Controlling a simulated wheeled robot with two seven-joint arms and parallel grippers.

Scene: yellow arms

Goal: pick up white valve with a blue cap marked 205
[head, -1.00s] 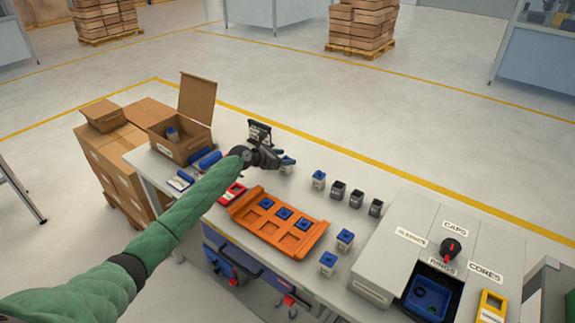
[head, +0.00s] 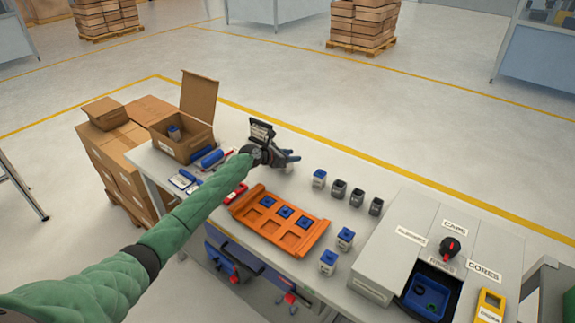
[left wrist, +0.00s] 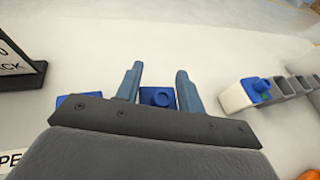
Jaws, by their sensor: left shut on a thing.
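My left gripper (head: 290,157) is over the back part of the table, shut on a white valve with a blue cap. In the left wrist view the blue cap (left wrist: 157,97) sits between the two fingers; the body below is mostly hidden. Other blue-capped white valves stand on the table: one (head: 319,178) right of the gripper, and two (head: 345,239) (head: 328,262) near the front. Another blue-capped valve (head: 174,131) is in the open cardboard box. The marking 205 is not legible on any of them. My right gripper is not in view.
An orange tray (head: 312,241) with several blue-topped parts lies in front of the gripper. Dark grey cups (head: 338,190) stand to the right. A black sign (head: 262,133) stands close behind the gripper. Grey bins (head: 395,247) fill the right end.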

